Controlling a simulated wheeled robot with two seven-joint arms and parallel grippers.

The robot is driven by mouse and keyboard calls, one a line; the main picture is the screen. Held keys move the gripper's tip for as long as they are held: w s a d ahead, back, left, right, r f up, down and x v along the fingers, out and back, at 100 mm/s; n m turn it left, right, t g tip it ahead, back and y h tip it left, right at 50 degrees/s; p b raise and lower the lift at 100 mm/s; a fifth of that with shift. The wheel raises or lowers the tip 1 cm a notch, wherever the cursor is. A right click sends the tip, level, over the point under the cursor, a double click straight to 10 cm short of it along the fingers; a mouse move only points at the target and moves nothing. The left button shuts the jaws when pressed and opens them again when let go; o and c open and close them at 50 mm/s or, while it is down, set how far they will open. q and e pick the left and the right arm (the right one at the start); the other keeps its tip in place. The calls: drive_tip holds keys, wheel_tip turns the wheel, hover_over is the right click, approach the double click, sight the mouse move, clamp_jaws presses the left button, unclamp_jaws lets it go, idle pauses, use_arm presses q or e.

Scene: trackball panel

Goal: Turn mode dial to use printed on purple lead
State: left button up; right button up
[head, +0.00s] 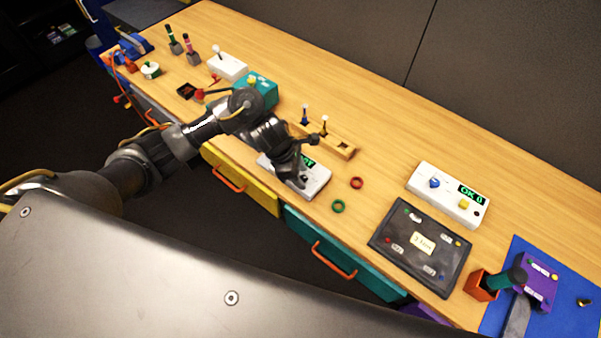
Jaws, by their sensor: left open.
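My left gripper (309,158) is open over a white panel (315,184) near the table's front edge. The panel has a small display with green characters, partly hidden by the gripper. Any dial on it is hidden, and I cannot tell whether the fingers touch it. Another white panel (425,196) at the right carries a blue knob (434,183), a yellow button (463,204) and a display that seems to read "OK 0". A dark board (400,257) bears small coloured spots with printed labels, too small to read. I cannot pick out a purple lead. My right gripper is out of view.
A blue mat (565,314) with a purple device (540,281) lies at the right.

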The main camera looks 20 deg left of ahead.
use_arm(q)
drive_tip(key=shift+c, duration=0.2)
clamp_jaws()
drive_tip(key=shift+n, duration=0.4)
drive_tip(key=shift+n+t, duration=0.4)
drive_tip(key=shift+n, duration=0.2)
drive_tip(key=shift+s+n+t, duration=0.15)
drive_tip(key=shift+n+t, duration=0.35)
drive_tip(key=shift+n, duration=0.7)
drive_tip(key=n, duration=0.1)
drive_tip(key=n+y+p, duration=0.1)
drive_tip(key=n, duration=0.1)
drive_tip(key=shift+s+d+r+t, duration=0.1)
drive_tip(key=shift+d+r+t, duration=0.05)
drive_tip(key=shift+t, duration=0.15)
drive_tip(key=shift+n+y+p, duration=0.6)
drive_tip(key=shift+n+p, duration=0.05)
drive_tip(key=shift+n, duration=0.55)
drive_tip(key=shift+t, duration=0.3)
